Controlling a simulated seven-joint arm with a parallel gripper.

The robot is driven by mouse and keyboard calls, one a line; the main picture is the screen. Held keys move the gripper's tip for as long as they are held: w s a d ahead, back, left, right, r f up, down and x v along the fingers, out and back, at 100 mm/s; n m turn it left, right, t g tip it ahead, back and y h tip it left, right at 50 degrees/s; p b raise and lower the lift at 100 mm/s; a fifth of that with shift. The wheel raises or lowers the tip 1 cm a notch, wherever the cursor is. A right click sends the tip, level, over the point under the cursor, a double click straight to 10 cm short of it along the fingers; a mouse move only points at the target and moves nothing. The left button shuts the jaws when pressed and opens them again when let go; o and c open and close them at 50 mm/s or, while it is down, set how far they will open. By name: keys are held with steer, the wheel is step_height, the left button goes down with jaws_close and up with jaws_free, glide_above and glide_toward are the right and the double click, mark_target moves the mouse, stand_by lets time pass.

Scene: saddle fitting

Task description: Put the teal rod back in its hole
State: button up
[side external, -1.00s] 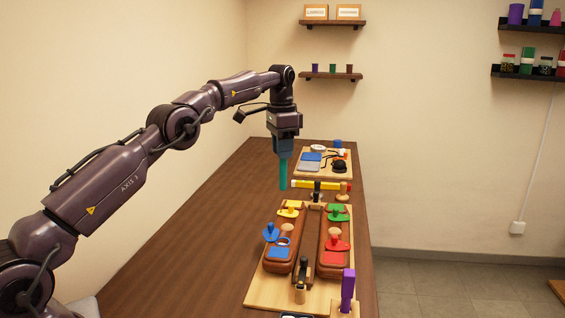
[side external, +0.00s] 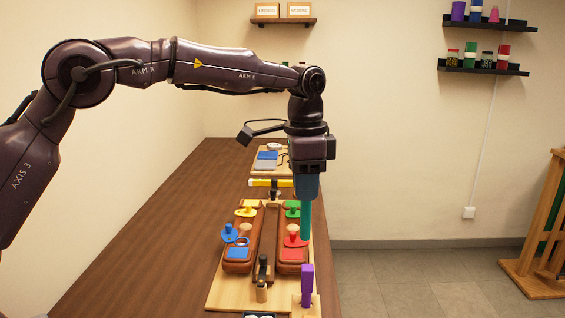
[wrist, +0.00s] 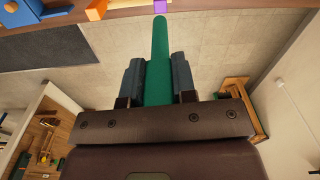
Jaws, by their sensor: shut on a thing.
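My gripper (side external: 305,186) is shut on the teal rod (side external: 305,222), which hangs upright below the fingers. In the wrist view the teal rod (wrist: 159,60) sits between the two fingers of my gripper (wrist: 159,80). In the side view the rod's lower end overlaps the red pieces (side external: 292,240) on the right brown block; I cannot tell its height above them. A purple rod (side external: 307,284) stands in a small wooden block (side external: 305,307) at the front right of the board. I cannot make out an empty hole for the teal rod.
A wooden board (side external: 226,292) carries two brown blocks with blue, yellow, green and red pieces. A black-topped peg (side external: 263,268) stands between them. A yellow bar (side external: 268,183) lies behind. The table's left side (side external: 150,240) is clear.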

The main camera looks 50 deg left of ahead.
steer(key=s+d+f+m, duration=0.1)
steer(key=s+d, duration=0.3)
steer(key=d, duration=0.1)
steer(key=shift+f, duration=7.05)
steer(key=shift+f, duration=3.1)
steer(key=o, duration=0.9)
